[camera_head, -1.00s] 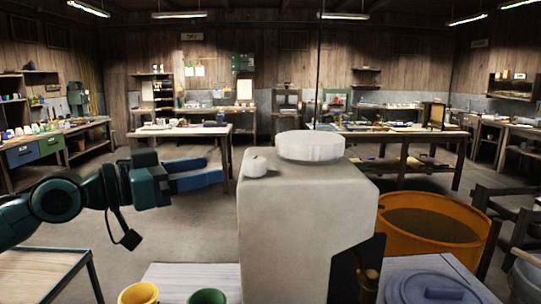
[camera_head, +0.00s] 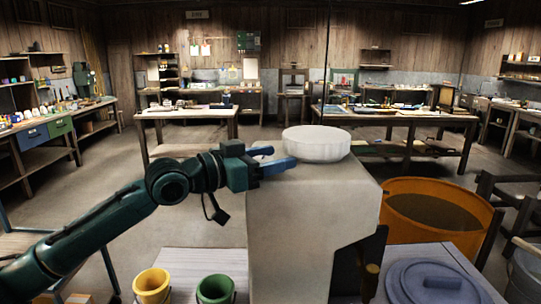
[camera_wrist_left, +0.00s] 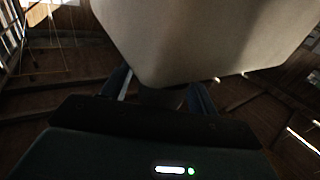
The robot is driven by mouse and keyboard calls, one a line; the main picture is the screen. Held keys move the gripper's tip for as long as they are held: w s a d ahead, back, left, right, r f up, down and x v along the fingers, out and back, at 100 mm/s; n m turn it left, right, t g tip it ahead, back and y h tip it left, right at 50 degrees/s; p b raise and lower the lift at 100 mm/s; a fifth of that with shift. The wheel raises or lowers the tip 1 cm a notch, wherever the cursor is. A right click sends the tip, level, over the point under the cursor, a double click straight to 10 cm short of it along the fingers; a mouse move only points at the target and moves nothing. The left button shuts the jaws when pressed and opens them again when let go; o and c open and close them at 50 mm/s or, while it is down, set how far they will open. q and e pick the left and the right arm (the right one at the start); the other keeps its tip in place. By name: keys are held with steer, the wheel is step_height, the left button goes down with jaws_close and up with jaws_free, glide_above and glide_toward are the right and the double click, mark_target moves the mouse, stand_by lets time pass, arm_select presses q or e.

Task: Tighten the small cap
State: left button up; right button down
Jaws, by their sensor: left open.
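The pale, blocky mould (camera_head: 315,215) stands at the centre of the head view. A large white ribbed cap (camera_head: 317,146) sits on its top. The small white cap on the mould's top left is now hidden behind my left gripper in the head view. My left gripper (camera_head: 282,156) is open, with its blue fingers reaching over the mould's top left corner, close to the large cap. I cannot tell whether they touch anything. In the left wrist view the mould (camera_wrist_left: 200,35) fills the top, beyond the two fingers (camera_wrist_left: 158,85); no cap shows there. My right gripper is out of view.
A yellow bucket (camera_head: 152,285) and a green bucket (camera_head: 215,288) stand at the front left. An orange tub (camera_head: 440,215) is right of the mould, with a grey-blue lid (camera_head: 435,282) in front. Workbenches line the back, with open floor between.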

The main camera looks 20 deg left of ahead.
arm_select(q)
steer(key=c, duration=1)
